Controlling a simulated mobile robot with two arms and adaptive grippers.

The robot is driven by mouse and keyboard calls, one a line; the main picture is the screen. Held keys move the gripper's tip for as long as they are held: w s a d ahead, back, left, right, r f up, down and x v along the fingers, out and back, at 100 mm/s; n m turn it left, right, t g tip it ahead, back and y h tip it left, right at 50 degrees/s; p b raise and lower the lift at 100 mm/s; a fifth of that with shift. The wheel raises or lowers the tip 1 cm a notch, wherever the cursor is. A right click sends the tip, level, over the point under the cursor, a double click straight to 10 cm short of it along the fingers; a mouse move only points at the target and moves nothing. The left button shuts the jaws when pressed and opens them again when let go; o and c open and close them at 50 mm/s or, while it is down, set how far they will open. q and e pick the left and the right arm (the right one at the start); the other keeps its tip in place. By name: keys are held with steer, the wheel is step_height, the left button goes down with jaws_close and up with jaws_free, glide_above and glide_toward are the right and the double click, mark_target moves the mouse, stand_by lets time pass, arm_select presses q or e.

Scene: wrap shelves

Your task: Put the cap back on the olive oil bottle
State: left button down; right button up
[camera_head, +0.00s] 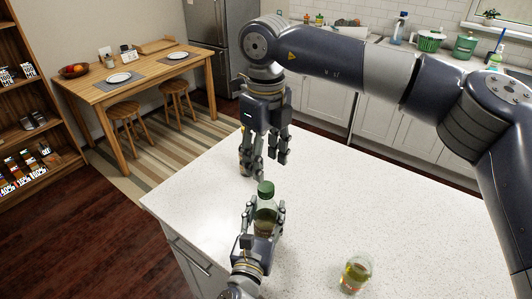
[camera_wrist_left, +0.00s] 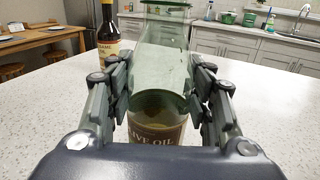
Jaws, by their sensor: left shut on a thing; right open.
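The olive oil bottle (camera_head: 265,215) is green glass and stands upright on the white counter. My left gripper (camera_head: 264,213) is shut around the bottle's body. In the left wrist view the bottle (camera_wrist_left: 160,60) is between the fingers, with "OLIVE OIL" on its label; its top is out of frame. My right gripper (camera_head: 268,165) is open, pointing down, above and behind the bottle, with nothing seen between its fingers.
A dark, labelled bottle (camera_wrist_left: 108,35) stands behind on the counter (camera_head: 400,200), mostly hidden by my right gripper in the head view. A short bottle of yellowish liquid (camera_head: 355,274) stands at front right. The counter's right side is mostly clear.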

mark_target(266, 186)
steer(key=n, duration=0.5)
steer(key=shift+r, duration=0.2)
steer(key=n, duration=0.3)
steer(key=shift+r, duration=0.1)
steer(key=n, duration=0.7)
steer(key=shift+r, duration=0.25)
steer(key=shift+f, duration=4.05)
